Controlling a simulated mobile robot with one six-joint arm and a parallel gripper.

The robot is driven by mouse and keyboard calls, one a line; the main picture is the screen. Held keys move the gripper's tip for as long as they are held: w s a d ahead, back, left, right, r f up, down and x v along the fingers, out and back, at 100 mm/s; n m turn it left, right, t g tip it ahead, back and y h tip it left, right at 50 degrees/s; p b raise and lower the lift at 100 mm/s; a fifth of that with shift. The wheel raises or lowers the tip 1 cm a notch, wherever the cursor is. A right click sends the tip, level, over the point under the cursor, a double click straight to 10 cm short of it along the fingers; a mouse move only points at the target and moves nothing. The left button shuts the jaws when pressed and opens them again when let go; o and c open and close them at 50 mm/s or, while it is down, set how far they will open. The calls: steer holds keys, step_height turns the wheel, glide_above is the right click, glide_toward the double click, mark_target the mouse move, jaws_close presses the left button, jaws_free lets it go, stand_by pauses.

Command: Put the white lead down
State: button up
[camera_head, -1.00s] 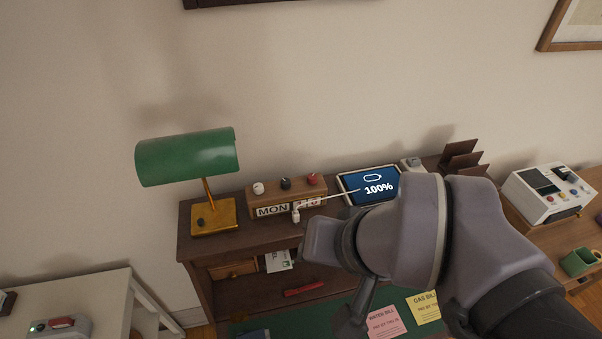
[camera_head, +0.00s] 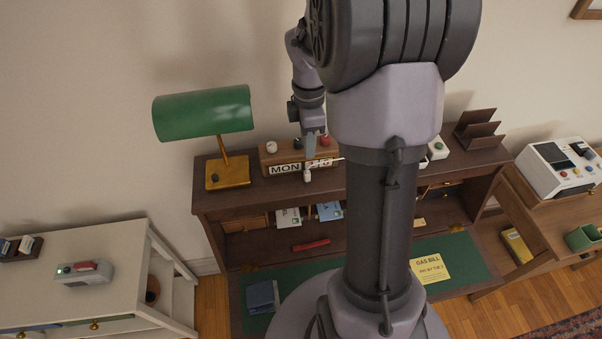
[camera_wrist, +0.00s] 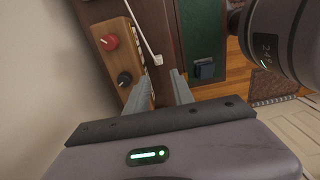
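The white lead (camera_head: 307,175) has its plug end at the front edge of the brown desk top, just in front of the block calendar. Its thin cord runs right and goes behind my arm. In the wrist view the lead (camera_wrist: 151,46) lies just beyond my fingertips, with its plug apart from them. My gripper (camera_head: 311,150) is above the calendar, pointing down. The wrist view shows my gripper (camera_wrist: 163,78) open, with a gap between its fingers and nothing held. The tablet is hidden behind my arm.
The wooden calendar (camera_head: 285,168) with knobs stands close to my gripper. A green lamp (camera_head: 205,113) is on its left. A white device (camera_head: 438,149) and brown letter rack (camera_head: 477,131) are on the right. A red item (camera_head: 311,245) lies on the lower shelf.

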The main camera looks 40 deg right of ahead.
mark_target(306, 170)
steer(key=f, duration=0.3)
steer(key=f+b, duration=0.1)
steer(key=f, duration=0.6)
steer(key=shift+w+f, duration=0.25)
steer(key=shift+f, duration=0.05)
steer(key=shift+r, duration=0.1)
jaws_close()
